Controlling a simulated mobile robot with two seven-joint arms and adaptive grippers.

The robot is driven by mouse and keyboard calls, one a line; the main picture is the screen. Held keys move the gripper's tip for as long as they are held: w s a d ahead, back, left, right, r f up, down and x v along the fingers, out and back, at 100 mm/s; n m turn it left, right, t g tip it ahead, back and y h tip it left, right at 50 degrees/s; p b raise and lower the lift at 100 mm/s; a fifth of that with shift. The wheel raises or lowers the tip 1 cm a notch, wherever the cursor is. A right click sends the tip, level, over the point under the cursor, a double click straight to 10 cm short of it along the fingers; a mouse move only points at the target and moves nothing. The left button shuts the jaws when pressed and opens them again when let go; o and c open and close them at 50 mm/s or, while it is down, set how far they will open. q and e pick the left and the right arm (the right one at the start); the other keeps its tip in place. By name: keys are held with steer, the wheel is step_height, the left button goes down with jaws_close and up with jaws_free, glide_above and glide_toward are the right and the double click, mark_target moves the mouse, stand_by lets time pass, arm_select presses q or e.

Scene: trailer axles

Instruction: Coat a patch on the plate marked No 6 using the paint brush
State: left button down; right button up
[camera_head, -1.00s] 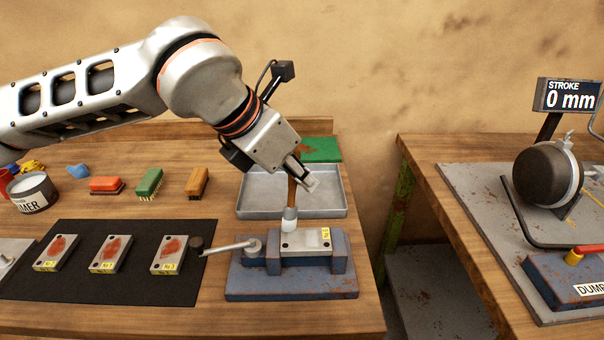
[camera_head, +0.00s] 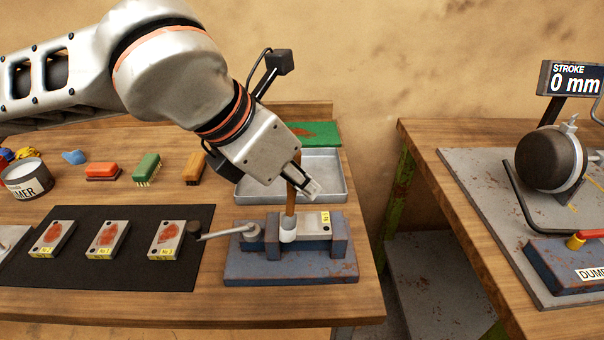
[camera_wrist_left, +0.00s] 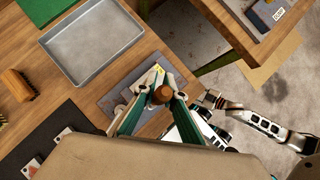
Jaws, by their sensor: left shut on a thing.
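The paint brush (camera_head: 293,178) has a brown handle and a pale head. My left gripper (camera_head: 304,187) is shut on its handle; the handle's end (camera_wrist_left: 162,94) shows between the fingers in the left wrist view. The brush stands nearly upright, its head down at the left part of the light metal plate (camera_head: 313,222), seemingly touching it. This plate lies clamped in a blue vise (camera_head: 290,265); its yellow tag is too small to read surely. No coat shows on its visible surface. My right arm shows at the right of the left wrist view; its gripper (camera_wrist_left: 208,99) is unclear.
Several plates with rusty patches (camera_head: 108,236) lie on a black mat (camera_head: 90,273) to the left. A paint tin (camera_head: 27,180), brushes (camera_head: 147,168) and an empty grey tray (camera_head: 335,196) stand behind. The vise handle (camera_head: 222,234) sticks out left.

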arm_select(q)
steer(key=shift+w+d+f+b, duration=0.1)
steer(key=shift+w+d+b, duration=0.2)
steer(key=shift+w, duration=0.5)
steer(key=shift+w+d+f+b, duration=0.1)
steer(key=shift+w+d+b, duration=0.2)
steer(key=shift+w, duration=0.45)
arm_select(e)
steer(key=shift+s+f, duration=0.25)
steer(key=shift+f, duration=0.25)
steer(key=shift+s+f, duration=0.2)
steer(key=shift+f, duration=0.25)
arm_select(q)
steer(key=s, duration=0.1)
steer(key=s+d, duration=0.1)
steer(key=s, duration=0.1)
steer(key=shift+d+r, duration=0.2)
arm_select(e)
steer(key=shift+w+r, duration=0.1)
arm_select(q)
steer(key=shift+r+p, duration=1.35)
steer(key=shift+r, duration=1.6)
arm_select(e)
steer(key=shift+w+r, duration=0.25)
steer(key=shift+r, duration=0.4)
steer(key=shift+w+r, duration=0.3)
steer(key=shift+r, duration=0.35)
steer(key=shift+w+r, duration=0.25)
steer(key=shift+r, duration=0.4)
